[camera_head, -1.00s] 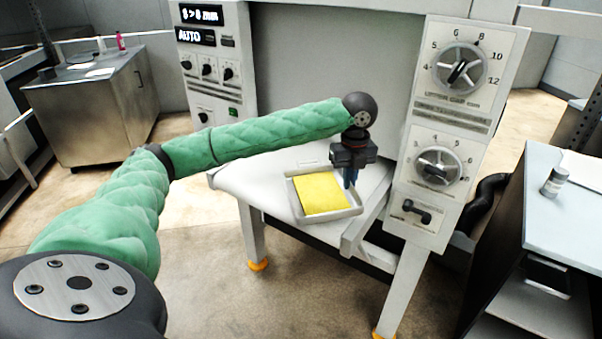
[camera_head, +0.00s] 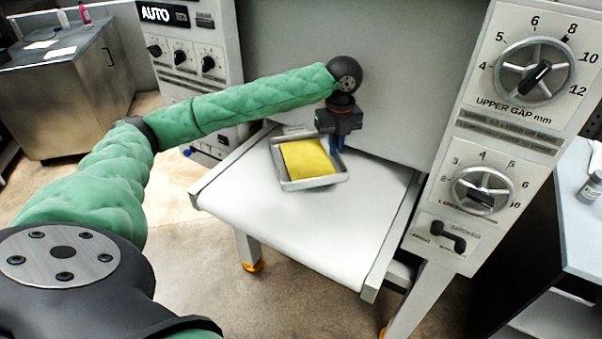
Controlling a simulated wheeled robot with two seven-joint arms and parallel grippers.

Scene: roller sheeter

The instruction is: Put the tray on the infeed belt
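The tray (camera_head: 313,185) is a shallow light grey pan with a yellow slab (camera_head: 306,158) lying in it. It shows over the far part of the white infeed belt (camera_head: 300,235), close to the machine's grey front. I cannot tell whether it touches the belt or is held just above it. My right gripper is not in view.
A panel with two gap dials (camera_head: 536,76) and a small lever stands right of the belt. A control panel (camera_head: 185,60) stands on the left. The near part of the belt is bare. A side table with a bottle (camera_head: 591,187) is at the right edge.

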